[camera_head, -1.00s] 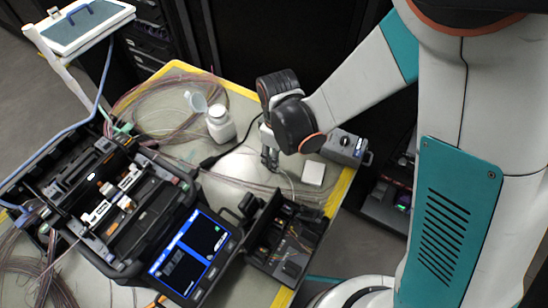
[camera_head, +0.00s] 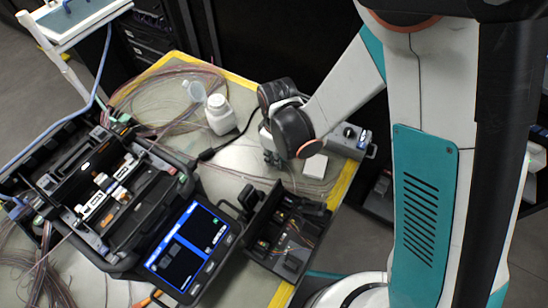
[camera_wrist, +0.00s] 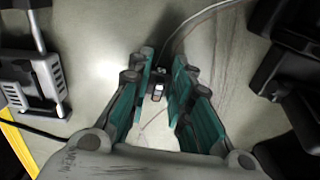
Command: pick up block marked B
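My gripper (camera_head: 272,158) hangs over the mat near the table's right side, pointing down. In the wrist view my gripper (camera_wrist: 160,84) is open, its two teal-padded fingers spread apart. A small dark block with a pale face (camera_wrist: 159,91) shows in the gap between the fingertips, touching neither as far as I can see. No letter B can be read on it. In the head view this small block cannot be made out near my gripper.
A grey box with a knob (camera_head: 350,139) and a flat white square (camera_head: 315,166) lie right of my gripper. A black tray (camera_head: 287,232) stands in front, the fusion splicer (camera_head: 115,200) at left. A white bottle (camera_head: 220,115) and cable coils lie behind.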

